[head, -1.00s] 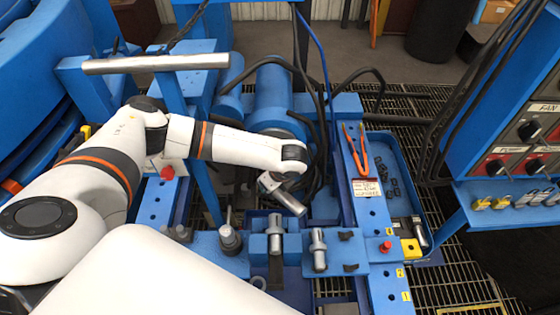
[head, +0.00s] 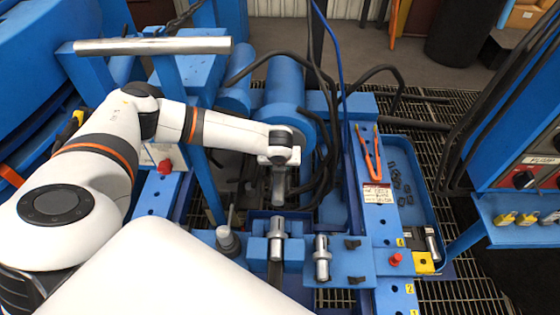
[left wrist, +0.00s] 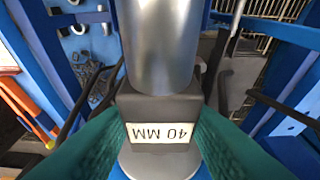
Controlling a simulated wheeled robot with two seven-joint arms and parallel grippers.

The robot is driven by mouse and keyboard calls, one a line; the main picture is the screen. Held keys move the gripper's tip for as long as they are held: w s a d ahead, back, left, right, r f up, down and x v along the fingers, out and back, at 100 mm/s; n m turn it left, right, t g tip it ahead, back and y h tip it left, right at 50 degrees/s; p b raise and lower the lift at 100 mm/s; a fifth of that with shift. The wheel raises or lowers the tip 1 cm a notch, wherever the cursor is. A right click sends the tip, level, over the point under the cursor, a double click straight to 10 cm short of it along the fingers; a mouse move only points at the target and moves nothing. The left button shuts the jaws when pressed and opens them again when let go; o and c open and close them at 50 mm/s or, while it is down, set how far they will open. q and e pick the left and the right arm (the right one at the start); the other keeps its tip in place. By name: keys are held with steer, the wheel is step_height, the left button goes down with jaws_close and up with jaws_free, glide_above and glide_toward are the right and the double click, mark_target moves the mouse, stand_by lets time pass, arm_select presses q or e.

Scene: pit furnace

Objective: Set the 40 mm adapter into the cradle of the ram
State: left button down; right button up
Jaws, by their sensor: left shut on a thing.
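The 40 mm adapter (left wrist: 165,50) is a steel cylinder with a dark collar labelled "40 MM" and a round steel end below. My left gripper (left wrist: 162,145) is shut on its collar, one teal finger on each side. In the head view the adapter (head: 278,186) hangs from my left gripper (head: 279,160), in front of the large blue cylinder (head: 287,85) that looks like the ram. I cannot make out the cradle; the arm and hoses hide much of that area. My right gripper is not in view.
Black hoses (head: 325,150) run close to the right of the gripper. Orange-handled pliers (head: 368,155) lie on the blue rail. A blue tray (head: 430,215) holds small dark parts.

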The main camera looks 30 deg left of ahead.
arm_select(q)
steer(key=shift+w+f+b, duration=0.1)
steer(key=shift+f+b, duration=1.5)
steer(key=shift+b, duration=0.4)
steer(key=shift+f, duration=0.9)
steer(key=shift+p, duration=0.85)
steer(key=shift+f, duration=0.15)
steer(key=shift+f, duration=0.35)
steer(key=shift+f, duration=0.3)
